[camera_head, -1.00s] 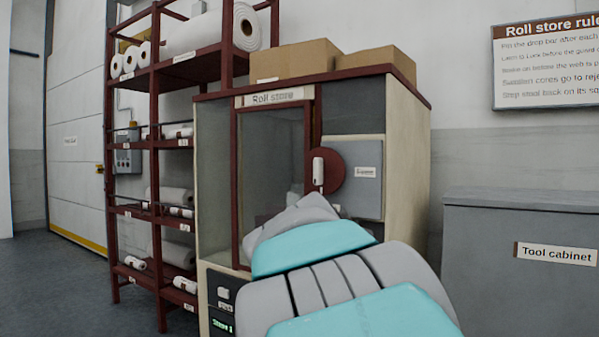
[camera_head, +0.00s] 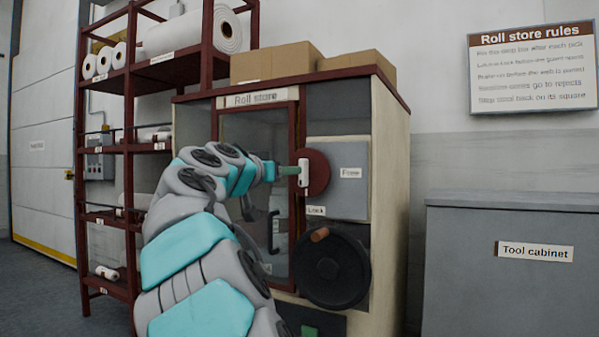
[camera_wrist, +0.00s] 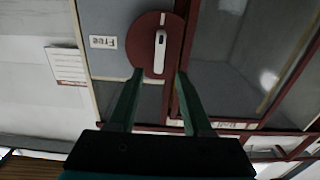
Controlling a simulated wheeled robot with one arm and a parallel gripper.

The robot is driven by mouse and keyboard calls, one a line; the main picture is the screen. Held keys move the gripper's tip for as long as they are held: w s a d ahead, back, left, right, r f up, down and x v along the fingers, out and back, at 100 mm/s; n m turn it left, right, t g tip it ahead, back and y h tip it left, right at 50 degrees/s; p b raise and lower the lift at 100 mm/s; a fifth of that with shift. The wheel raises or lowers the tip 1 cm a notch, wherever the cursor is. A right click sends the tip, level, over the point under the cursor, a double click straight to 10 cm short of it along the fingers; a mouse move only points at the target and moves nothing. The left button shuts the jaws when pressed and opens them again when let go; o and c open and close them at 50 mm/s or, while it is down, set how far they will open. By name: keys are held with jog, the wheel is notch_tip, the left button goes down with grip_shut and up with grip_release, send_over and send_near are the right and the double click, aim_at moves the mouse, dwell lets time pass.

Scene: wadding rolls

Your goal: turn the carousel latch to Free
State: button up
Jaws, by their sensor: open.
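The carousel latch is a dark red disc (camera_head: 319,166) with a pale upright handle (camera_head: 303,173) on the roll store's front. A Free label (camera_head: 351,173) is to its right and a Lock label (camera_head: 316,210) is below it. My gripper (camera_head: 290,170) reaches the handle from the left in the head view. In the wrist view the picture is upside down; the disc (camera_wrist: 146,58) and the handle (camera_wrist: 160,52) lie ahead of my open gripper (camera_wrist: 160,74). The fingertips are on either side of the handle's near end, with gaps; I cannot tell the depth between them.
A black handwheel (camera_head: 332,268) with an orange knob is below the latch. The store's glazed door (camera_head: 255,140) is left of it. A red rack (camera_head: 128,120) with rolls stands left, a grey tool cabinet (camera_head: 510,225) right. Boxes (camera_head: 275,62) sit on top.

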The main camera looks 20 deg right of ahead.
aim_at(309, 173)
jog(key=p+x, duration=0.1)
jog(key=x, duration=0.6)
jog(key=shift+d, duration=0.15)
grip_shut()
dwell(0.4)
